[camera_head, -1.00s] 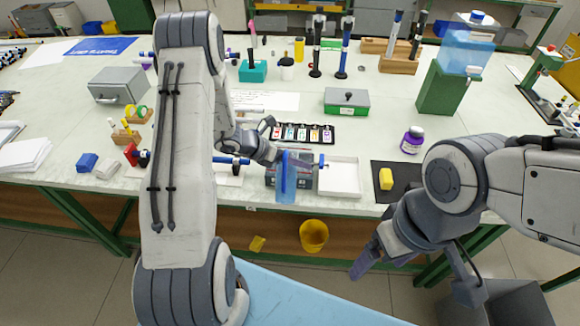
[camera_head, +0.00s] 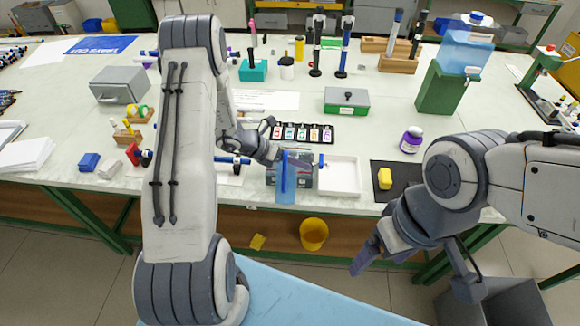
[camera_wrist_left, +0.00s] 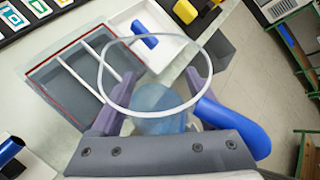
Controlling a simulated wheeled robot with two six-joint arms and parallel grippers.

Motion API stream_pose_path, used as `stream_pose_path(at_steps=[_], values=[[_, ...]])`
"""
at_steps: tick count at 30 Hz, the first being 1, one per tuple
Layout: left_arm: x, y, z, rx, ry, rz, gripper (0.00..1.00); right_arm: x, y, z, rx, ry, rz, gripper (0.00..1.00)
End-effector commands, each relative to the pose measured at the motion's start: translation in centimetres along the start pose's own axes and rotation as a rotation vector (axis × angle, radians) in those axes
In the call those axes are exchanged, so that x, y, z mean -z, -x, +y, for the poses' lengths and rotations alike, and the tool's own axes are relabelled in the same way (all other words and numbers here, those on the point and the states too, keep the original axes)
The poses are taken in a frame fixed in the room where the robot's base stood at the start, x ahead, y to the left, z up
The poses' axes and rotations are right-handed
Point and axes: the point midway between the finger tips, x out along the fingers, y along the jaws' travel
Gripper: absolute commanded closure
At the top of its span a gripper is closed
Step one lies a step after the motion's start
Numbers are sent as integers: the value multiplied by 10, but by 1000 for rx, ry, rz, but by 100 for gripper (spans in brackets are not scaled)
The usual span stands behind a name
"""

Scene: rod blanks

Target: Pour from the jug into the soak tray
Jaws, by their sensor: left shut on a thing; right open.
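A clear bluish jug (camera_head: 285,190) with a blue handle (camera_wrist_left: 236,124) is held at the table's front edge, looking about upright. My left gripper (camera_wrist_left: 155,92) is shut on it, with a purple finger on each side. In the left wrist view I look down through the jug's round rim; bluish contents or base show low inside. A grey tray with white dividers and a red inner line (camera_wrist_left: 62,82) lies just beyond the jug; the jug partly hides it in the head view. My right gripper (camera_head: 378,258) is open and empty, low in front of the table.
A white tray (camera_head: 340,178) adjoins the grey one, with a short blue piece (camera_wrist_left: 144,39) at it. A black mat with a yellow block (camera_head: 385,179) lies to the right. A label strip (camera_head: 303,133) lies behind. A yellow bucket (camera_head: 314,233) stands below.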

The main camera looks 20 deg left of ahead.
Motion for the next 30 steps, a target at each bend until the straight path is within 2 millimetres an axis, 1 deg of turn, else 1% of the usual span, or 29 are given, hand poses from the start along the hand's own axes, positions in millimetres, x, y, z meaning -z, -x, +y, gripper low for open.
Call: stream_pose_path(at_steps=[16, 25, 30], values=[[0, 0, 0, 3, 5, 3, 100, 0, 2, 0, 0, 0, 0, 15], [0, 1, -2, 15, 34, 29, 100, 1, 13, -1, 0, 0, 0, 15], [2, 0, -1, 20, 46, 40, 100, 1, 15, -1, 0, 0, 0, 15]])
